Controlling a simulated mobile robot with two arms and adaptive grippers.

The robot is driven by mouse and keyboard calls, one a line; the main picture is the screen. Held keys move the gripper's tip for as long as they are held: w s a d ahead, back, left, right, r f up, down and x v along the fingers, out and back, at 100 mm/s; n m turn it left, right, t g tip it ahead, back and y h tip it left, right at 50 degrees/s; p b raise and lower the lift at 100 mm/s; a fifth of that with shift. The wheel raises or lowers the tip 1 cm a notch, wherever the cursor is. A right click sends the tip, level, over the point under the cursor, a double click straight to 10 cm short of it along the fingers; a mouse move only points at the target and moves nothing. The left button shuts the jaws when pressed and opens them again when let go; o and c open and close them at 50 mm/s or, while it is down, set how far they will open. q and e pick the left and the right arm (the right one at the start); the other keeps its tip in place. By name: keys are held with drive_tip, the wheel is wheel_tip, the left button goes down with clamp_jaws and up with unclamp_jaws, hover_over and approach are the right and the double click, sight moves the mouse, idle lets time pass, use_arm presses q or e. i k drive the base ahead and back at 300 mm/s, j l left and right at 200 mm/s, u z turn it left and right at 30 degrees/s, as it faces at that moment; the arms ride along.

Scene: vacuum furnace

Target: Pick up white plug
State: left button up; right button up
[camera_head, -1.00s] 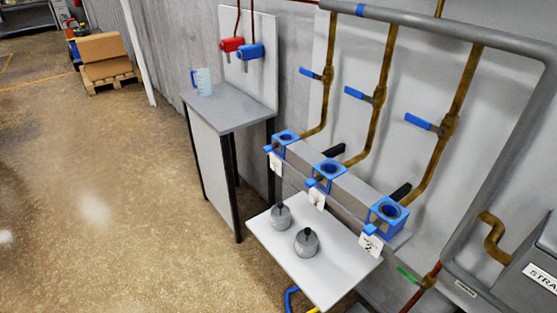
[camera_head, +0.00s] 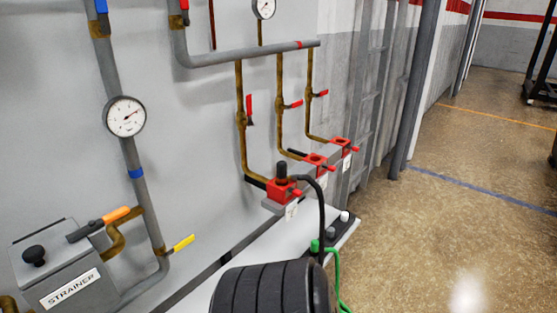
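A small white plug (camera_head: 344,216) stands near the right end of a dark strip on the white bench, at the bench's right edge. A black plug (camera_head: 330,232) and a green plug (camera_head: 314,246) stand beside it in the same row. A black cable rises from this row to a dark cap on a red block, and a green cable hangs down by the green plug.
Red valve blocks (camera_head: 283,191) line the wall behind. A strainer box (camera_head: 62,272) and pipes are at left. The floor at right is open.

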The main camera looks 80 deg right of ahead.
sight(343, 217)
drive_tip(key=z, duration=3.3)
drive_tip(key=i+l+u, duration=0.15)
drive_tip(key=u, duration=0.85)
drive_tip(key=i+l+u, duration=0.15)
drive_tip(key=l+u, duration=0.15)
drive_tip(key=l, duration=0.15)
drive_tip(key=i+l+u, duration=0.1)
drive_tip(key=l+u, duration=0.2)
drive_tip(key=l, duration=0.2)
drive_tip(key=l+u, duration=0.25)
drive_tip(key=l, duration=0.25)
drive_tip(key=i, duration=0.1)
